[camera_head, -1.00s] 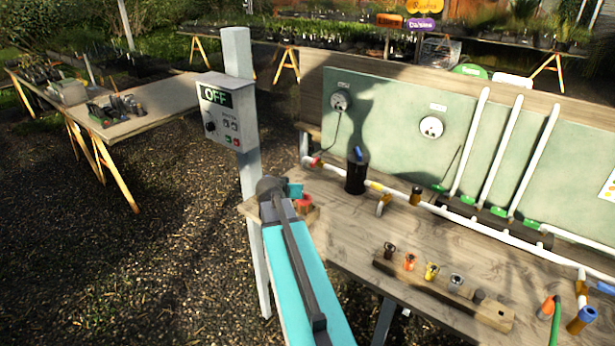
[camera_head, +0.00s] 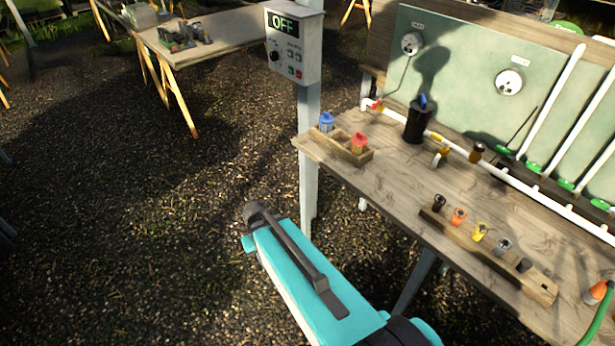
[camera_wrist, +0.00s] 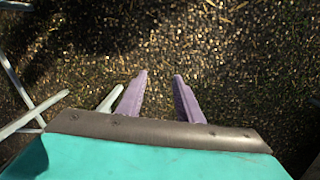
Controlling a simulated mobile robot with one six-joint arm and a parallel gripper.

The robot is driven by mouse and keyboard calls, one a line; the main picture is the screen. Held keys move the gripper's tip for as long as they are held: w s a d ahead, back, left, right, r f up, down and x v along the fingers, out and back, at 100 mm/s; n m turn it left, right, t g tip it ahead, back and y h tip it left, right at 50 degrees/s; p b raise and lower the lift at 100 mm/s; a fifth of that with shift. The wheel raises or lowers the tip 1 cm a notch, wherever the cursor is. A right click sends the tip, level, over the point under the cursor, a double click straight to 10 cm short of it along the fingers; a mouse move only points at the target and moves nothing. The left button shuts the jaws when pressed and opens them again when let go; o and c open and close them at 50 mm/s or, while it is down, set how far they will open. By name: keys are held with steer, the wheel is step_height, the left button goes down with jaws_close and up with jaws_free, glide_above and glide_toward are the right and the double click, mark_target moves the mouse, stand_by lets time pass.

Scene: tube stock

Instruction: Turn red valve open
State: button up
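The red valve (camera_head: 376,104) is small and sits at the left end of the white pipe along the back of the bench. Its handle position is too small to tell. A yellow valve (camera_head: 437,137) is farther right on the same pipe. My teal arm reaches over the gravel in front of the bench, well away from the red valve. In the wrist view my gripper (camera_wrist: 160,75) has its two purple fingers apart with only gravel between them. The red valve is not in the wrist view.
A black canister (camera_head: 416,124) stands right of the red valve. A wooden tray (camera_head: 337,149) with blue-topped and red-topped pieces sits on the bench's left corner. A control box (camera_head: 294,48) reading OFF is on a post. A holder (camera_head: 470,247) with coloured fittings lies in front.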

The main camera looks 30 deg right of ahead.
steer(key=s+a+f+g+b, duration=0.2)
steer(key=s+f+b, duration=0.1)
steer(key=s+f, duration=0.8)
steer(key=s+a+f+n+g+b, duration=0.1)
steer(key=s+a+f+g+b, duration=0.1)
steer(key=s+f, duration=0.9)
steer(key=s+g+b, duration=0.1)
steer(key=s+b, duration=0.1)
steer(key=shift+s+a+f+n+g+y, duration=0.3)
steer(key=shift+s+y, duration=0.1)
steer(key=shift+a, duration=0.1)
steer(key=shift+c, duration=0.2)
